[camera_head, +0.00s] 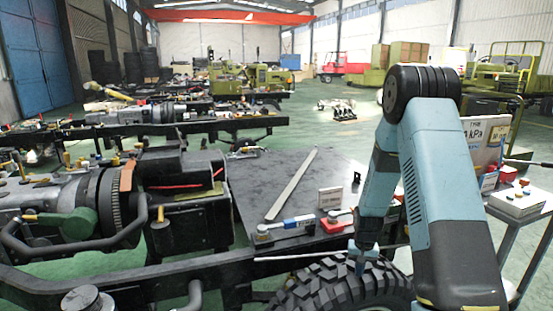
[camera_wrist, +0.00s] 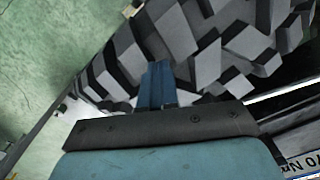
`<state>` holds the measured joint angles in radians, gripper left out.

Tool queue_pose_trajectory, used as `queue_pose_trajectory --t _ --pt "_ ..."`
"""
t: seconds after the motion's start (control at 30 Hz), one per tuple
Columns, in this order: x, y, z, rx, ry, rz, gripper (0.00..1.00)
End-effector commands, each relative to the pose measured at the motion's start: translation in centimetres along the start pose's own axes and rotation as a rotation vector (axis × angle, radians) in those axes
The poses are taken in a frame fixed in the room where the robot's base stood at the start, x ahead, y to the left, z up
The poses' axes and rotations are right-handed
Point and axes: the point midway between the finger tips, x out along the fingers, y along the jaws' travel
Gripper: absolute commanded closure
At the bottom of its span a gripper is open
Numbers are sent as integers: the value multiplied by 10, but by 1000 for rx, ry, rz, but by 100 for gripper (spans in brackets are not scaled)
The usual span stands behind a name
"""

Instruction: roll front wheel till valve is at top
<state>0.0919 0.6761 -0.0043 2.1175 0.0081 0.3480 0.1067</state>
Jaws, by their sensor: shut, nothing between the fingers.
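The front wheel (camera_head: 345,288) stands at the bottom centre of the head view, its upper part showing a knobbly black tyre tread. The tread also fills the upper middle of the wrist view (camera_wrist: 205,45). My gripper (camera_head: 360,262) is shut and empty, pointing down at the top of the tyre. In the wrist view its blue fingers (camera_wrist: 157,85) are together and overlap the tread; I cannot tell if they touch it. The valve is not visible in either view, and the wheel's side face is hidden.
A chassis frame (camera_head: 120,284) with an engine runs along the left of the wheel. A dark flat plate (camera_head: 300,180) behind the wheel carries a long metal bar and small tools. A thin rod (camera_head: 290,258) lies left of my gripper. A trolley (camera_head: 520,208) stands at the right.

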Motion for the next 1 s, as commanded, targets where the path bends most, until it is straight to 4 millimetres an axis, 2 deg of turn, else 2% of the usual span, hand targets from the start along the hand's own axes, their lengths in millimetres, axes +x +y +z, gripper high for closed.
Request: queue_pose_trajectory --t 1.0 --pt "6 27 -14 0 -3 0 100"
